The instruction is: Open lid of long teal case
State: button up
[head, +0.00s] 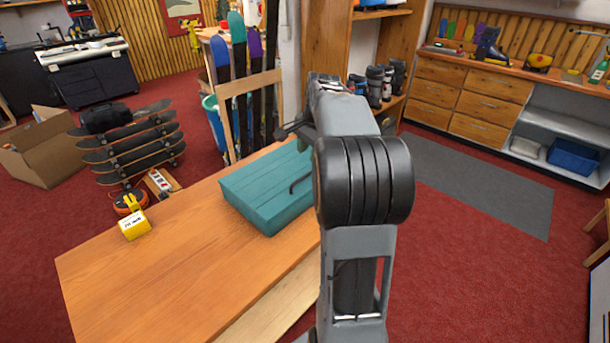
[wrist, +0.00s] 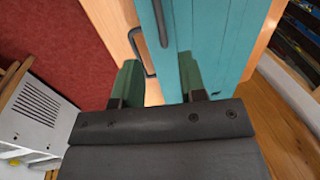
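The long teal case (head: 265,190) lies on the wooden bench, its lid looking closed; my arm hides its right part. A dark bent handle (head: 299,184) shows at the case. In the wrist view the teal case (wrist: 225,35) fills the upper middle, with a dark bar (wrist: 160,22) along its left side. A dark looped handle (wrist: 141,52) shows beyond the fingers. My gripper (wrist: 160,78) is open, its two greenish fingers apart with nothing visibly held between them. The right finger overlaps the case in the picture; I cannot tell whether it touches.
The bench top (head: 150,270) is clear at the front left. A yellow box (head: 134,225) sits near its far left edge. Skis (head: 238,80) in a wooden rack stand behind the case. Skateboards (head: 130,150) and a cardboard box (head: 40,150) are on the left.

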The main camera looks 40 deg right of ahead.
aim_at(305, 177)
jog(key=f, duration=0.3)
jog(key=w+f, duration=0.1)
jog(key=f, duration=0.5)
jog(key=shift+w+a+b, duration=0.2)
jog(key=shift+w+b, duration=0.15)
jog(key=shift+w, duration=0.05)
grip_shut()
